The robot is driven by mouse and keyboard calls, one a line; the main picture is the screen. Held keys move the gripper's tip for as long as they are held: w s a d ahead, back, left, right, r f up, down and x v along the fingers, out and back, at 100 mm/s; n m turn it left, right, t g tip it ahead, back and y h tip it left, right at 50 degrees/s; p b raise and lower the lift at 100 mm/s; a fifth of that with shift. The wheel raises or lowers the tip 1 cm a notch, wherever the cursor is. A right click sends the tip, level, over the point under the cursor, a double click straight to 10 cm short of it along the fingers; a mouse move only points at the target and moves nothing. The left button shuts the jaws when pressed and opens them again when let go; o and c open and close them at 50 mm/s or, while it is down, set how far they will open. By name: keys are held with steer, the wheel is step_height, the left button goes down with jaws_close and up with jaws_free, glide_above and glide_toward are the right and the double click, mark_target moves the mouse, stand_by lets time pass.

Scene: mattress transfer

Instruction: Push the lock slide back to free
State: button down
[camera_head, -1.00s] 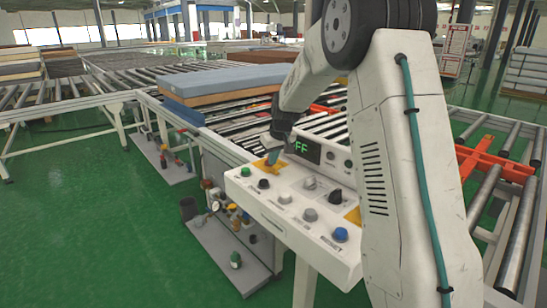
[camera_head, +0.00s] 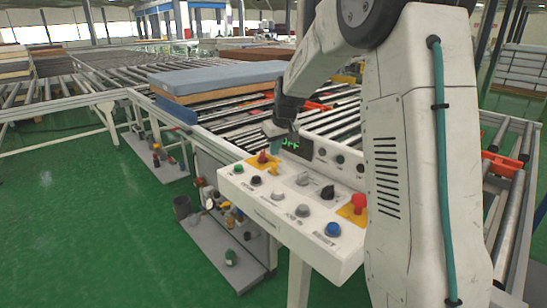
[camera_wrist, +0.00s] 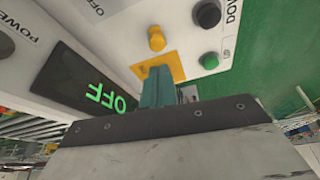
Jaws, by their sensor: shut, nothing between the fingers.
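A white control panel (camera_head: 238,186) stands in front of the roller conveyor. At its far left is a yellow plate (camera_head: 249,161) with a small red-orange piece (camera_head: 262,156) and a yellow peg (camera_head: 274,169). The wrist view shows the yellow plate (camera_wrist: 172,66) and a yellow knob (camera_wrist: 157,38) just beyond it. I cannot tell for sure which piece is the lock slide. My gripper (camera_head: 274,146), with teal fingers, is shut and empty just above and behind the plate. Its fingers (camera_wrist: 157,80) overlap the plate in the wrist view and hide part of it; contact is unclear.
A display (camera_head: 297,145) reads OFF in green beside my gripper. Near the plate are a green button (camera_head: 238,169) and a black button (camera_head: 256,180). A red mushroom button (camera_head: 359,203) stands at the right. A blue-topped mattress (camera_head: 215,78) lies on the conveyor behind.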

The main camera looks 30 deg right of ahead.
steer(key=v, duration=0.5)
steer(key=shift+r, duration=0.1)
steer(key=shift+s, duration=0.1)
stand_by(0.3)
steer(key=s+a+g, duration=0.1)
steer(key=s+a, duration=0.4)
steer(key=s, duration=0.8)
steer(key=s+a+r, duration=0.1)
steer(key=s+a, duration=0.5)
steer(key=s, duration=0.7)
steer(key=s+a+g, duration=0.1)
steer(key=s+a, duration=0.4)
steer(key=s, duration=0.8)
steer(key=shift+s+a+r+m+g, duration=0.2)
steer(key=shift+s+r+m+g, duration=0.1)
steer(key=shift+s, duration=0.1)
